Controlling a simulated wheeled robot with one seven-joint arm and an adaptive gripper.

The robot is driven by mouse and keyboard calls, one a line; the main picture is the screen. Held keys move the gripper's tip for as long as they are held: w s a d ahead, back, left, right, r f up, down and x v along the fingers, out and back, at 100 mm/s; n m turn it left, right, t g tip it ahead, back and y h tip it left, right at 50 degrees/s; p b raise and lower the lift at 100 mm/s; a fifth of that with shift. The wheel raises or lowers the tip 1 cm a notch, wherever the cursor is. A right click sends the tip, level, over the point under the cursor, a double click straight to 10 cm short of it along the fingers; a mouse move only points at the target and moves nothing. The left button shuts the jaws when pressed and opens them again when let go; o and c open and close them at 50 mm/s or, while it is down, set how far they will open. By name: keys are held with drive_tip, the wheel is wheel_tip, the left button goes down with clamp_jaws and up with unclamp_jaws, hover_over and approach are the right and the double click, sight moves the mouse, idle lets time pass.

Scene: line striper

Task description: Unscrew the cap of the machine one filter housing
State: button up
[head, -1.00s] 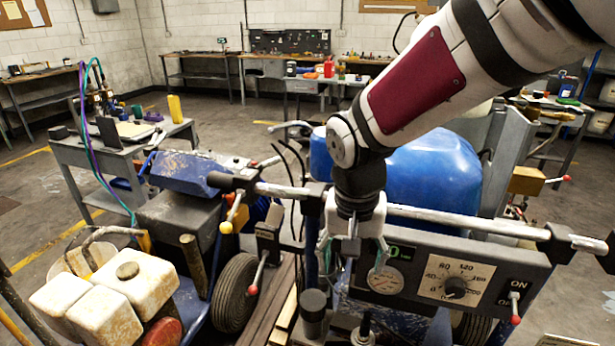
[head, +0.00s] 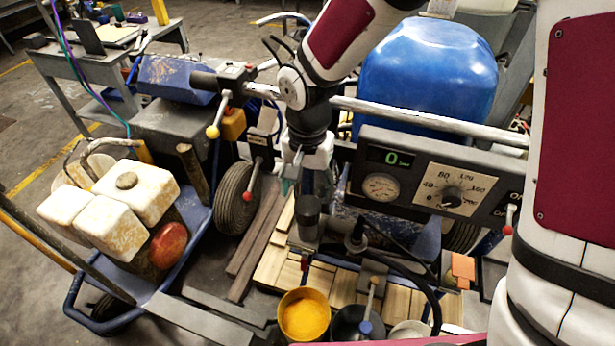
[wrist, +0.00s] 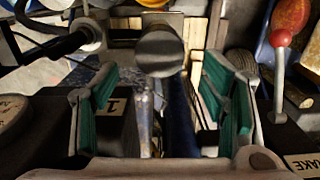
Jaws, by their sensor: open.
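A dark grey cylindrical cap (head: 308,207) stands upright on the filter housing (head: 307,233), low in front of the control panel. In the wrist view, the round end of the cap (wrist: 160,50) shows above centre, beyond the fingertips. My gripper (head: 304,176) is open and empty, just above and behind the cap in the head view, and apart from it. Its green-padded fingers (wrist: 160,97) stand wide apart in the wrist view, with the cap lying between their lines but not between the pads. The housing's lower part is partly hidden by nearby fittings.
The control panel (head: 430,185) with gauge and dial is close on the right. A white handlebar (head: 420,118) crosses behind my gripper. A red-knobbed lever (head: 252,180) stands at left, a black hose (head: 410,275) at right. A yellow-filled bucket (head: 303,315) stands in front.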

sight(308, 205)
drive_tip(key=shift+f+b, duration=1.8)
drive_tip(key=shift+f, duration=1.15)
